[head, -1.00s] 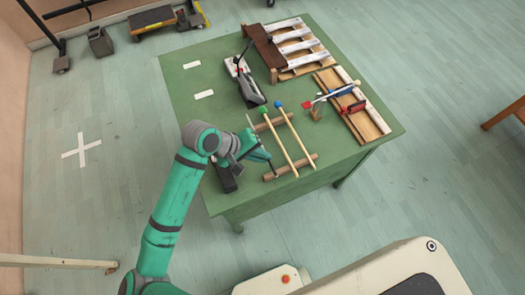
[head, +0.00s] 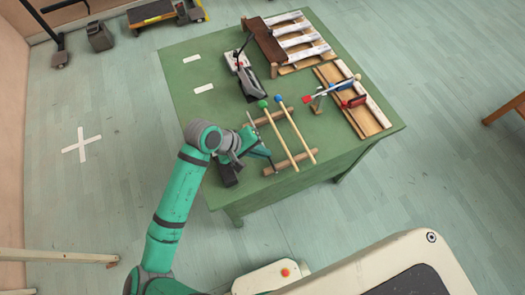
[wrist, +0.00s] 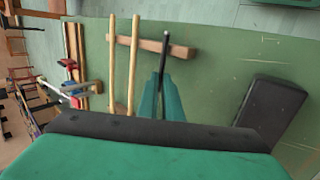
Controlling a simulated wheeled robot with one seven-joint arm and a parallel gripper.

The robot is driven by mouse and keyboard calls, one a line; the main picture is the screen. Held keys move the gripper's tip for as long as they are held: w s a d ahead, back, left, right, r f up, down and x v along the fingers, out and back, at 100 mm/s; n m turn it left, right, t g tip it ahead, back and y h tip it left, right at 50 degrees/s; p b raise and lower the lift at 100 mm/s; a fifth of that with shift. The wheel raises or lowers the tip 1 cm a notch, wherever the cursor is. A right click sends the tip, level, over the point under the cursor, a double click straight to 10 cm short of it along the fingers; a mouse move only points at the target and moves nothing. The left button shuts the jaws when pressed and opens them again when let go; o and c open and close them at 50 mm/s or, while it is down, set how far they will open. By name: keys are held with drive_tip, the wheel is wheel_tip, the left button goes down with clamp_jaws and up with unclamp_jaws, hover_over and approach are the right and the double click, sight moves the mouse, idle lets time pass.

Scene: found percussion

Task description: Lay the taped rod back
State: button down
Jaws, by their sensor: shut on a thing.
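My gripper (head: 262,147) is shut on a thin dark rod (wrist: 166,46) with a pale tip. In the wrist view the rod stands up between the green fingertips (wrist: 162,88), and its end overlaps a wooden rail (wrist: 150,44). In the head view the rod lies along the left side of two mallets, across the line of two wooden rails. I cannot tell whether it touches them. The green-headed mallet (head: 277,128) and the blue-headed mallet (head: 296,129) rest across the rails. The rod's middle is hidden by my gripper.
A black block (wrist: 269,109) lies beside my gripper on the green table (head: 190,110). A grey-and-black device (head: 250,84) stands behind the rails. A slatted instrument (head: 300,42), a wooden tray (head: 350,98) and a small stand with a red paddle (head: 308,99) occupy the far right.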

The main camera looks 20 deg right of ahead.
drive_tip(key=shift+f, duration=0.1)
drive_tip(key=c, duration=1.9)
unclamp_jaws()
drive_tip(key=shift+o, duration=0.2)
drive_tip(key=v, duration=1)
drive_tip(key=shift+a+r, duration=0.25)
drive_tip(key=shift+r, duration=0.05)
drive_tip(key=shift+f, duration=0.1)
